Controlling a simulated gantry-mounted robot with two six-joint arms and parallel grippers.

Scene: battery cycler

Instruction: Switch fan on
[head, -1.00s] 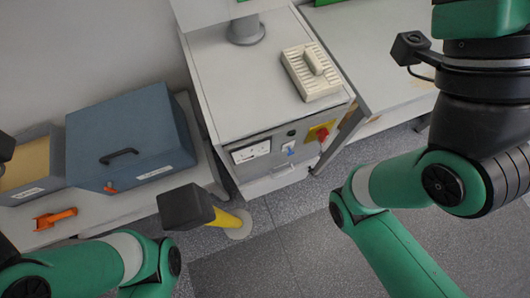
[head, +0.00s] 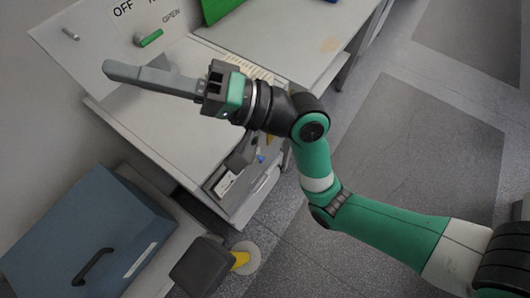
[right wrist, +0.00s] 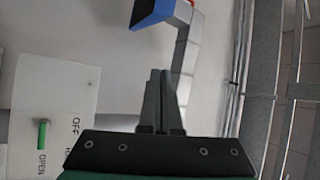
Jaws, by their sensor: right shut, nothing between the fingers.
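A pale upright panel (head: 95,42) at the top left of the head view carries an "OFF" label and a green handle (head: 150,38) marked "OPEN". The panel (right wrist: 75,88) and its green handle (right wrist: 43,133) also show at the left of the right wrist view. A small grey peg (head: 70,33) sticks out of the panel. I cannot tell which part is the fan switch; no fan is clearly seen. My right gripper (head: 108,70) is shut and empty, its long grey fingers pointing left in front of the panel. The fingers (right wrist: 162,75) appear apart from the green handle. My left gripper is out of view.
The white cabinet top (head: 135,115) lies below my right gripper. Pipes (right wrist: 245,65) run along the wall in the wrist view.

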